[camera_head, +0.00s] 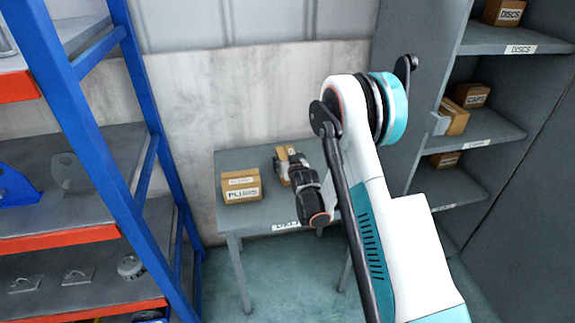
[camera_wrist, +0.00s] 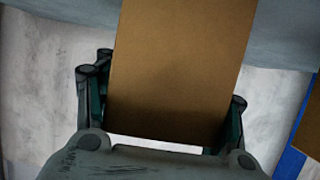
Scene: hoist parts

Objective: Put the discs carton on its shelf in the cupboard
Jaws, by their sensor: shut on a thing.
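My gripper (camera_head: 291,168) is over the small grey table, shut on a brown carton (camera_head: 288,153). In the wrist view the held carton (camera_wrist: 180,65) is between the two fingers of my gripper (camera_wrist: 165,110) and shows a plain brown face. No label can be read on it, and I cannot tell whether it touches the table top. The grey cupboard (camera_head: 427,115) stands open at the right. Its top shelf (camera_head: 490,40) has a DISCS label on its edge, and a carton marked DISCS (camera_head: 508,13) sits on that shelf.
A PLUGS carton (camera_head: 241,189) stands on the table (camera_head: 262,216), left of my gripper. A CAPS carton (camera_head: 471,95) and another carton (camera_head: 453,118) are on the cupboard's middle shelf; one more (camera_head: 445,160) is below. A blue rack (camera_head: 105,150) stands at the left.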

